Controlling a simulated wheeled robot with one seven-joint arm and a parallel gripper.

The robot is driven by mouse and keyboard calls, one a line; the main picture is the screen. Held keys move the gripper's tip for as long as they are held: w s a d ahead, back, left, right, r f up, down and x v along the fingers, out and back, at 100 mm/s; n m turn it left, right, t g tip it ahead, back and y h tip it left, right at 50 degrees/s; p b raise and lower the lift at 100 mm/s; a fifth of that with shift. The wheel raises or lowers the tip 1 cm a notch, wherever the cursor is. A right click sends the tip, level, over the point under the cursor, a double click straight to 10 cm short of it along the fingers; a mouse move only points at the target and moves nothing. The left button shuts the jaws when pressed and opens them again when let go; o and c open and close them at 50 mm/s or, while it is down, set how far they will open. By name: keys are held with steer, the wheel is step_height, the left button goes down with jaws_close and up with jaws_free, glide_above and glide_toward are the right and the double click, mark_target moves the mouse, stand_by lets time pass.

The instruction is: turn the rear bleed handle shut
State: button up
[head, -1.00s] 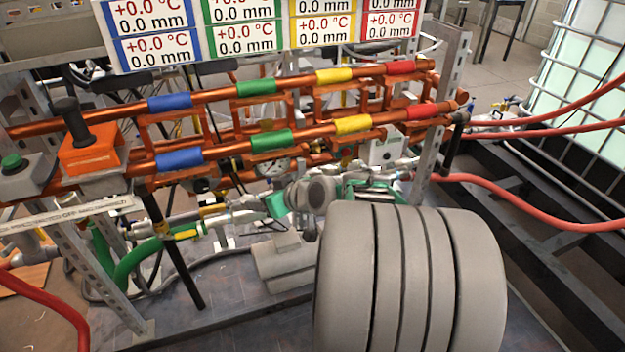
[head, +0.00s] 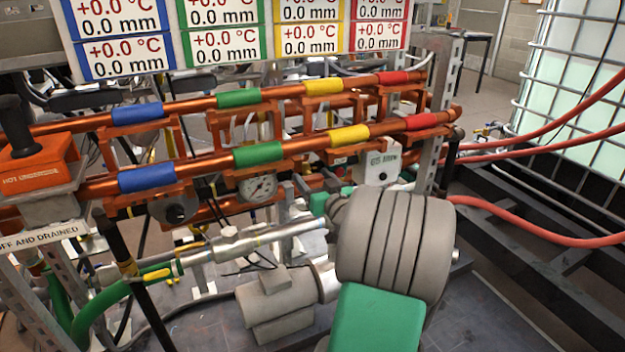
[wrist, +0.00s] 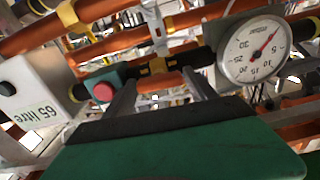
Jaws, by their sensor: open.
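My gripper (wrist: 160,95) is open in the wrist view, with its two dark fingers apart and nothing held between them. A small yellow part on a dark pipe (wrist: 157,66) shows beyond the fingertips; I cannot tell whether it is the rear bleed handle. In the head view, my grey and green arm hides the fingers. A yellow lever (head: 157,274) sits by the green hose at lower left, and a smaller yellow lever (head: 188,246) is behind it. I cannot tell which handle is the rear bleed.
Copper pipes with coloured bands (head: 258,153) cross the rack in front of me. The wrist view shows a dial gauge (wrist: 253,48) at right, a red button (wrist: 103,91) and a white "65 litre" box (wrist: 32,88) at left. Red hoses (head: 540,225) run at right.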

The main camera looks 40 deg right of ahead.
steer(key=shift+c, duration=0.3)
steer(key=c, duration=1)
steer(key=shift+m, duration=0.3)
steer(key=m+p, duration=0.1)
steer(key=m, duration=0.3)
steer(key=shift+p, duration=0.3)
steer(key=m+p, duration=0.1)
steer(key=m, duration=0.2)
steer(key=shift+d+m+p, duration=0.1)
steer(key=shift+m+p, duration=0.3)
steer(key=m+p, duration=0.3)
steer(key=m, duration=0.2)
steer(key=shift+f, duration=0.1)
steer(key=shift+f+m+p, duration=0.15)
steer(key=shift+m+p, duration=0.95)
steer(key=shift+m, duration=0.5)
